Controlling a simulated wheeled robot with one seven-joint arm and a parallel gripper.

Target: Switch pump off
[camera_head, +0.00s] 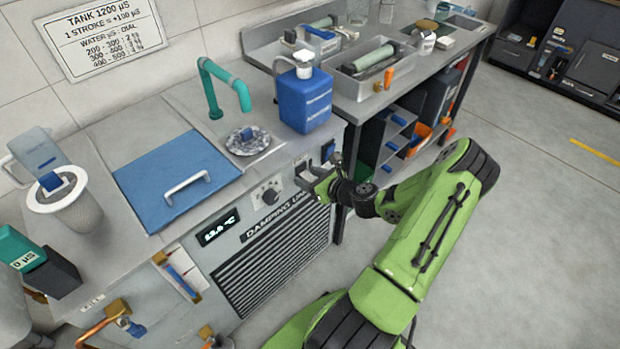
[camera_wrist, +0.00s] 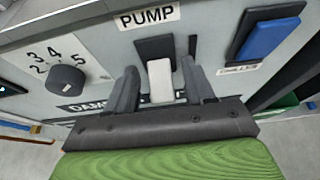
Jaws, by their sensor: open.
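The pump switch is on the front panel of the damping unit. In the wrist view it has a dark upper part (camera_wrist: 155,48) and a white lower part (camera_wrist: 160,78), under a PUMP label (camera_wrist: 147,17). My gripper (camera_wrist: 160,68) is open, with one finger on each side of the white part and nothing held. Whether the fingers touch the switch or panel cannot be told. In the head view my gripper (camera_head: 318,184) is at the right end of the unit's front panel and mostly hides the switch.
A dial (camera_wrist: 65,78) with numbers is left of the switch. A blue chiller switch (camera_wrist: 268,40) is close on its right. A blue jug (camera_head: 304,98) stands on the counter above. A workbench (camera_head: 375,104) is behind; the floor at right is clear.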

